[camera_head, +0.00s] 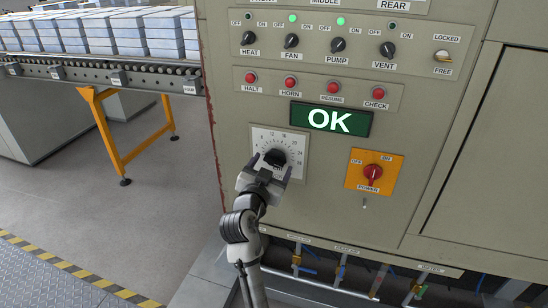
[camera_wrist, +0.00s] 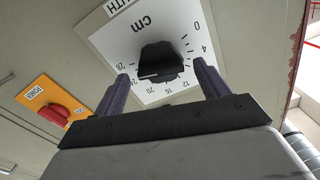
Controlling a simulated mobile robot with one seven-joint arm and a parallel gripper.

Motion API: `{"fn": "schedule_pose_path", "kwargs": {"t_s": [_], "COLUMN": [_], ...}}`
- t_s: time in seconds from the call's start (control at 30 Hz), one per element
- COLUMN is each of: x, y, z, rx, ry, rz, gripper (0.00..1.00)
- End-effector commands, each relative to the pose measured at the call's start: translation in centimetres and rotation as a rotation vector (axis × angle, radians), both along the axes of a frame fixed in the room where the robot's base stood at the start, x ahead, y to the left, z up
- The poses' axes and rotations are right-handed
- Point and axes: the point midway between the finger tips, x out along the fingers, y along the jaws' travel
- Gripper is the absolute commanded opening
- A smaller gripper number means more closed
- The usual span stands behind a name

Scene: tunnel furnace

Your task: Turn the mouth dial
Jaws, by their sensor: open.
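The mouth dial is a black knob (camera_head: 274,157) on a white square plate (camera_head: 298,140) with numbers around it, set in the grey-green cabinet front. In the wrist view the black knob (camera_wrist: 160,62) sits between my two fingers, and its plate (camera_wrist: 105,40) reads "cm". My gripper (camera_head: 270,167) is at the plate's lower part, just in front of the knob. In the wrist view my gripper (camera_wrist: 160,85) is open, with a finger on each side of the knob and gaps visible between. The knob's pointer is hard to read.
A red power switch (camera_head: 373,173) on an orange plate is right of the dial. A green "OK" display (camera_head: 331,118) and red buttons (camera_head: 332,88) are above, with black switches (camera_head: 338,44) higher. Pipes and valves (camera_head: 340,270) run below. A roller conveyor (camera_head: 120,75) stands left.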

Motion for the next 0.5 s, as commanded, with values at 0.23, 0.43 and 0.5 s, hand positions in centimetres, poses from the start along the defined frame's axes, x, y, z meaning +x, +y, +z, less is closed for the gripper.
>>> {"fn": "schedule_pose_path", "kwargs": {"t_s": [0.23,0.43,0.5], "x": [2.5,2.8,2.7], "y": [-0.8,-0.8,-0.8], "z": [0.1,0.0,0.0], "rx": [-0.001,0.0,0.0], "ry": [-0.001,-0.001,-0.001], "rz": [0.001,0.001,0.001], "gripper": [0.75,0.75,0.75]}}
